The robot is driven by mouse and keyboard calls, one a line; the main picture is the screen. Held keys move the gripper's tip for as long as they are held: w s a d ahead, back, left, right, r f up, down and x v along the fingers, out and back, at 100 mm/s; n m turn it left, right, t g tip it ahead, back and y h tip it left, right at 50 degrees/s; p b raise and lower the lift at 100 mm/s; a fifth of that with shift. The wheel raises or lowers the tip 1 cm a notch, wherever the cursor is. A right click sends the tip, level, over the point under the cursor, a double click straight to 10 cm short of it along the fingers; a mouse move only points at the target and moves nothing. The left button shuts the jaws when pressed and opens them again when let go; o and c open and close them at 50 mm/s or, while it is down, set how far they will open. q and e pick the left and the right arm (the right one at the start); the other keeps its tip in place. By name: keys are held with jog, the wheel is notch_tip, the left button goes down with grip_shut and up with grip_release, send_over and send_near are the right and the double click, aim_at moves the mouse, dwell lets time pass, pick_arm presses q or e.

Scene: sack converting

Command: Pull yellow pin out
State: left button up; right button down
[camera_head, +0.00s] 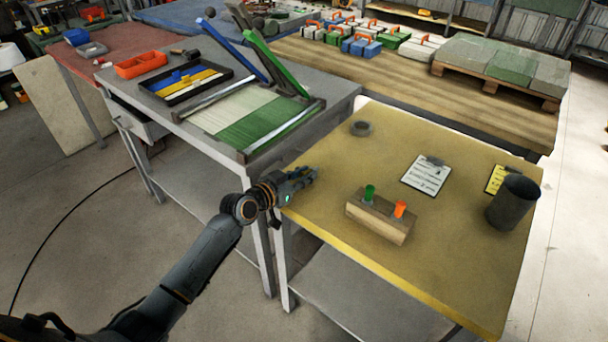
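A wooden block (378,219) lies near the front of the tan-topped table. A green pin (369,193) and an orange pin (400,209) stand upright in its top. I see no clearly yellow pin in it. My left gripper (309,176) is over the left edge of this table, to the left of the block and apart from it. Its fingers are small and dark, and whether they are open or shut is unclear. My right gripper is not in view.
The tan table (335,171) also holds a tape-like ring (361,128), a clipboard (427,176), a yellow note (495,178) and a dark cylinder (513,203). A grey bench (322,86) with a green-striped sheet adjoins at the left. Bare tabletop lies between gripper and block.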

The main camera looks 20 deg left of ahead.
pick_arm(q)
jog(key=o, duration=0.5)
jog(key=v, duration=1.2)
jog(key=shift+f, duration=0.1)
